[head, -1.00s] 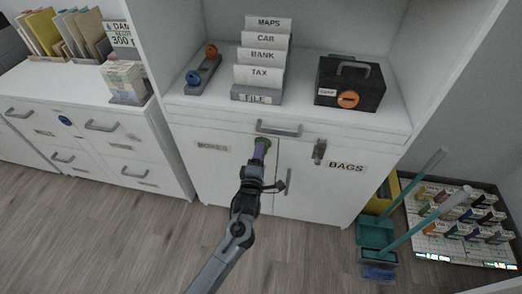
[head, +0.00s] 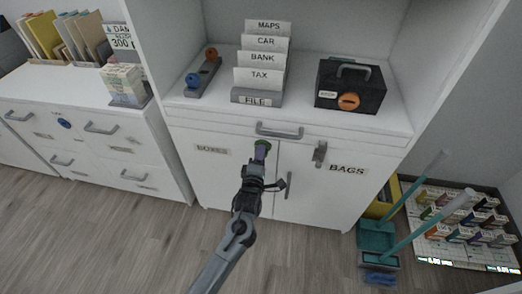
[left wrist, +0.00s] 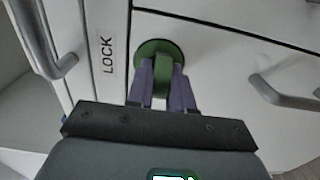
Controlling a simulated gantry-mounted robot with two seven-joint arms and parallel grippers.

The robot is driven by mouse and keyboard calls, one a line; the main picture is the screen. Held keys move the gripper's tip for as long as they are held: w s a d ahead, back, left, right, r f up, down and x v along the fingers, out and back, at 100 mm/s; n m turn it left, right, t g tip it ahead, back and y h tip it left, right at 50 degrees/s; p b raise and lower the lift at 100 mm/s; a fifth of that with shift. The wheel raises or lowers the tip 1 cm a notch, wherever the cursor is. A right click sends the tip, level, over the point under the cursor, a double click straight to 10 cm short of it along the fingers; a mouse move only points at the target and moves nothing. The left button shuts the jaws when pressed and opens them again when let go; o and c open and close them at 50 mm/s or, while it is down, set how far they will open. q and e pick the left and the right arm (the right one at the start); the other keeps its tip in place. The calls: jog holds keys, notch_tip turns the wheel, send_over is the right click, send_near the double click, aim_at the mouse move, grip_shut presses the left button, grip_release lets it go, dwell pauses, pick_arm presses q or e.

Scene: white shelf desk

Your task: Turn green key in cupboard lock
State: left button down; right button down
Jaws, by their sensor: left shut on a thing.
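The green key (left wrist: 162,61) sits in a round green lock on the white cupboard front (head: 225,175), beside a label reading LOCK (left wrist: 107,54). In the left wrist view the purple fingers of my left gripper (left wrist: 162,82) are closed on the key's grip, one on each side. In the head view my left gripper (head: 262,157) is at the cupboard's upper front, near the gap between the doors, and mostly hides the key. My right gripper does not show.
A drawer handle (head: 280,130) sits just above the gripper, a door handle (head: 289,185) and a grey latch (head: 320,153) to its right. A file rack (head: 256,97) and a black box (head: 348,92) stand on the top.

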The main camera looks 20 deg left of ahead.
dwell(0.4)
pick_arm(q)
jog(key=shift+r+m+p, duration=0.1)
jog(key=shift+m+p, duration=1.05)
jog(key=shift+m, duration=0.35)
jog(key=shift+m+p, duration=0.65)
jog(key=shift+m, duration=0.05)
jog(key=shift+f+m+p, duration=0.2)
jog(key=shift+m+p, duration=0.15)
jog(key=shift+m, duration=0.45)
